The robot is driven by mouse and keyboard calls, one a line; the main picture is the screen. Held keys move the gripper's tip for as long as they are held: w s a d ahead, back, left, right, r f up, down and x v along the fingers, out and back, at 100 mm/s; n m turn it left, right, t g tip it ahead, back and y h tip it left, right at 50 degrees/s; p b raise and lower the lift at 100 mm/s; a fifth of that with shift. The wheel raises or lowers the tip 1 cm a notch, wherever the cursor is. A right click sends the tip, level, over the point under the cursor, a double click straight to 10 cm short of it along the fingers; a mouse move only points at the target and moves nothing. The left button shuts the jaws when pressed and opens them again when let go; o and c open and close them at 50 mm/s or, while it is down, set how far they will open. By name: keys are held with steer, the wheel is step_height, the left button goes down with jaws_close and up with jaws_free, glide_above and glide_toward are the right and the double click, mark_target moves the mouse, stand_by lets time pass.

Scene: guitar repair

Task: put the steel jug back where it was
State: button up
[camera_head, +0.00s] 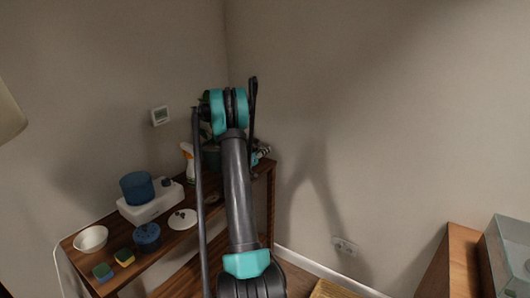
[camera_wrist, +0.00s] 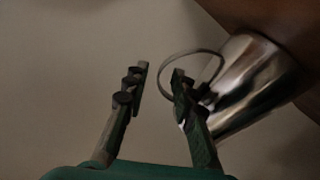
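The steel jug (camera_wrist: 245,85) shows in the wrist view at right, shiny and tilted in the picture. Its base end is against or near a brown wooden surface (camera_wrist: 290,20). Its thin loop handle (camera_wrist: 172,62) reaches left toward my gripper (camera_wrist: 158,82). My gripper's two fingers are spread, with clear space between them. The right fingertip overlaps the handle loop in the picture; whether it is inside the loop or touching it, I cannot tell. I cannot make out the jug or my fingertips in the head view, where my arm blocks part of the scene.
A wooden shelf table (camera_head: 185,232) stands along the left wall. It holds a white bowl (camera_head: 91,239), sponges (camera_head: 124,257), a blue tin (camera_head: 147,237), a blue pot (camera_head: 137,187) on a white appliance (camera_head: 152,206), a white lid (camera_head: 183,219) and a spray bottle (camera_head: 188,162). A glass tank (camera_head: 508,255) is at right.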

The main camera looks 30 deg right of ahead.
steer(key=v, duration=1)
steer(key=shift+a, duration=0.1)
steer(key=shift+s+a+r, duration=0.1)
steer(key=shift+a, duration=0.1)
steer(key=w+a+r+n+t+y, duration=0.3)
steer(key=a+r+n+t+y, duration=0.25)
steer(key=a, duration=0.45)
steer(key=w+a+r+n+t+y, duration=0.2)
steer(key=a+r+t+y, duration=0.3)
steer(key=a+r, duration=0.4)
steer(key=s+a+n+y, duration=0.3)
steer(key=a+y, duration=0.1)
steer(key=a, duration=0.6)
steer(key=s+a+f+n+g+y, duration=0.1)
steer(key=s+a+f+g+y, duration=0.15)
steer(key=s+a+f, duration=0.35)
steer(key=s+a+f+g+y, duration=0.2)
steer(key=s+a+f+g, duration=0.15)
steer(key=s, duration=0.45)
steer(key=s+d+f+m+g+h, duration=0.1)
steer(key=s+f+g, duration=0.2)
steer(key=s, duration=0.7)
steer(key=s+d+f+m+g+h, duration=0.1)
steer(key=s+f+g, duration=0.2)
steer(key=s+f, duration=0.4)
steer(key=s, duration=0.3)
steer(key=shift+s+g, duration=0.35)
steer(key=shift+s, duration=0.05)
